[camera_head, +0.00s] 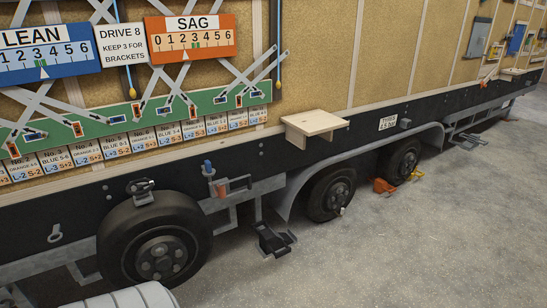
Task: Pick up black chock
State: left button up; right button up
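A black wedge-like piece (272,239), which looks like the black chock, is low beside the trailer between the front wheel and the middle wheel. A thin upright grey bar meets it from above, and a grey metal piece lies against its right side. I cannot tell whether it rests on the floor or on a bracket. Neither of my grippers shows in the head view, so their state is hidden.
The trailer has a near wheel (160,243), a middle wheel (332,193) and a far wheel (404,161). An orange chock-like piece (383,186) and a yellow piece (416,174) are by the far wheel. A wooden shelf (314,122) juts out. Grey floor (430,250) is clear at right.

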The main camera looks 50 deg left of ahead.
aim_at(270, 240)
jog(key=i+j+u, duration=0.2)
jog(key=i, duration=0.85)
jog(key=i+j+u, duration=0.2)
jog(key=i, duration=0.9)
jog(key=i+l+u, duration=0.2)
jog(key=i+u, duration=0.15)
jog(key=i+l+u, duration=0.4)
jog(key=i+j, duration=0.05)
jog(key=i, duration=0.1)
